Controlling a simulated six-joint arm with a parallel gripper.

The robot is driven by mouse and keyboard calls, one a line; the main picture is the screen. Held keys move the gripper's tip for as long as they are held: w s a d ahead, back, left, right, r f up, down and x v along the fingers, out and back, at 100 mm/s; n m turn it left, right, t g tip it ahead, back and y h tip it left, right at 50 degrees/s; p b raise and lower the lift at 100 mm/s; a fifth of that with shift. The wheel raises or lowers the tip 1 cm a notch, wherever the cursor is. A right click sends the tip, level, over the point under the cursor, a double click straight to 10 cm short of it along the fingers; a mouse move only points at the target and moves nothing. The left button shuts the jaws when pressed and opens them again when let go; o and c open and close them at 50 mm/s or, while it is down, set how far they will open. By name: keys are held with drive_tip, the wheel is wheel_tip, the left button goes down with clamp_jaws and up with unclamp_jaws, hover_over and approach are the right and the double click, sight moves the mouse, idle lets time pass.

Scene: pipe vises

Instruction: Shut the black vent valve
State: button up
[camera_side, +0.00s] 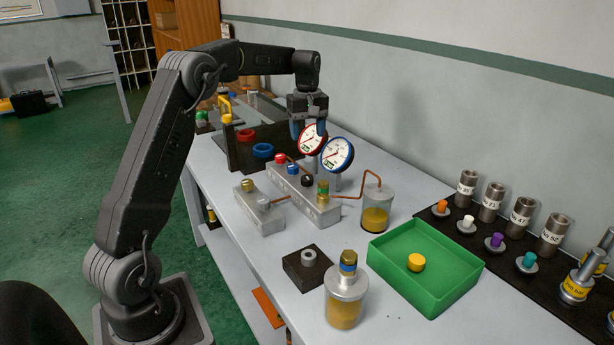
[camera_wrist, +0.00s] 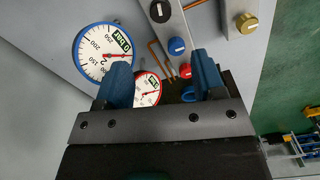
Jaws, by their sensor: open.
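The black vent valve is a round black knob (camera_side: 307,180) on a grey metal manifold block (camera_side: 318,212). Blue (camera_side: 293,168) and red (camera_side: 280,158) knobs sit beside it in a row. In the wrist view the black knob (camera_wrist: 160,11) is at the top edge, beyond the blue and red knobs. My gripper (camera_side: 308,130) points down above and behind the manifold, near the gauges. Its blue fingers are apart with nothing between them, and it is clear of the black knob; it also shows in the wrist view (camera_wrist: 161,70).
A red-rimmed gauge (camera_side: 313,139) and a blue-rimmed gauge (camera_side: 337,154) stand close to my fingers. A copper pipe runs to a jar (camera_side: 376,208) of amber liquid. A smaller block with a brass knob (camera_side: 248,186) is in front. A green tray (camera_side: 445,283) lies right.

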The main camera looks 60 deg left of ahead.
sight(307, 177)
drive_tip(key=f, duration=1.4)
drive_tip(key=shift+a+f, duration=0.1)
drive_tip(key=shift+a, duration=0.1)
drive_tip(key=shift+c, duration=0.4)
drive_tip(key=c, duration=0.8)
drive_tip(key=shift+c, duration=0.2)
